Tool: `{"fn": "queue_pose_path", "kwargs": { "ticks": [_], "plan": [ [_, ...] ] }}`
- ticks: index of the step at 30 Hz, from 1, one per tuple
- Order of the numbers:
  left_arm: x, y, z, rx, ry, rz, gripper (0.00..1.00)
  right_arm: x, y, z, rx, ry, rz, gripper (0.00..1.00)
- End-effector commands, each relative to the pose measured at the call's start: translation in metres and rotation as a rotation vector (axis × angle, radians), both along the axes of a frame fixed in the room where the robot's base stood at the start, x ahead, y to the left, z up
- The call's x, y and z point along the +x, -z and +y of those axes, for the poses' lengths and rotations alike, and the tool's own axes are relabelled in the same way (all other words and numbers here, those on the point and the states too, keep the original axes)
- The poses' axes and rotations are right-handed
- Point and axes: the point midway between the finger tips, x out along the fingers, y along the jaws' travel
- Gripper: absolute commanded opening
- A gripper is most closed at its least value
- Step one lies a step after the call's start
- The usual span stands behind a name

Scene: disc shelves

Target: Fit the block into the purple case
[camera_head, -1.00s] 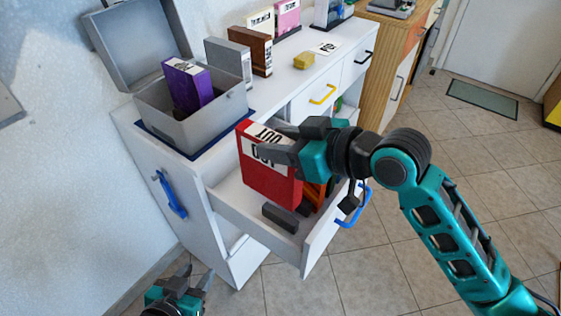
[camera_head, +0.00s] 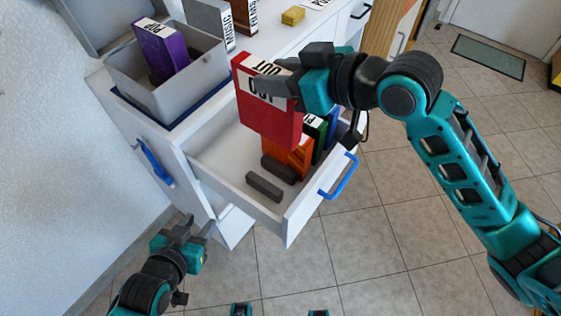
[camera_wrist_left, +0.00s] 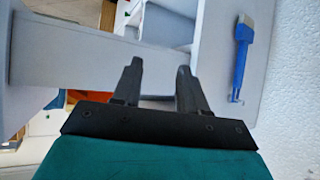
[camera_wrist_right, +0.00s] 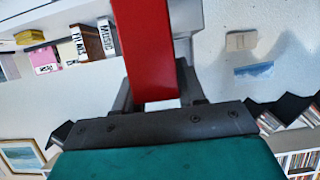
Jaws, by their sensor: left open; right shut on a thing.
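The purple case (camera_head: 162,50) stands slightly tilted inside an open grey box on the cabinet top. My right gripper (camera_head: 275,82) is shut on a red case (camera_head: 268,122) with a white label and holds it above the open drawer. The red case also shows between the fingers in the right wrist view (camera_wrist_right: 147,50). Two dark grey blocks lie in the drawer, a nearer block (camera_head: 263,187) and another (camera_head: 280,168) beside the orange case. My left gripper (camera_head: 195,228) is open and empty, low in front of the cabinet; its fingers show in the left wrist view (camera_wrist_left: 155,85).
The grey box (camera_head: 178,92) sits on a dark blue mat. The open drawer (camera_head: 235,192) has a blue handle (camera_head: 340,178) and holds orange (camera_head: 290,157), green (camera_head: 318,142) and blue cases. A yellow block (camera_head: 293,16) lies on the cabinet top.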

Motion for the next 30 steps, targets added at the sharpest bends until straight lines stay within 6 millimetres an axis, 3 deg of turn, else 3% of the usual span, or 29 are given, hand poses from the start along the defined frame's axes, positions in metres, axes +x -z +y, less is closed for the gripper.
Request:
{"fn": "queue_pose_path", "kwargs": {
  "ticks": [3, 13, 18, 23, 30],
  "plan": [
    [0.003, 0.007, -0.001, -0.001, 0.002, -0.001, 0.43, -0.002, 0.034, 0.0, -0.003, 0.0, 0.01, 0.0],
    [0.005, 0.016, -0.009, -0.017, 0.016, 0.003, 0.43, -0.001, 0.121, 0.0, -0.002, 0.001, 0.007, 0.0],
    [0.005, 0.016, -0.012, -0.023, 0.018, 0.004, 0.43, -0.001, 0.144, 0.0, -0.001, 0.0, 0.004, 0.0],
    [0.007, 0.016, -0.013, -0.025, 0.02, 0.003, 0.43, -0.001, 0.153, 0.0, 0.0, 0.0, 0.003, 0.0],
    [0.007, 0.024, -0.016, -0.031, 0.026, 0.006, 0.43, -0.001, 0.188, 0.0, -0.001, 0.0, 0.004, 0.0]
  ]
}}
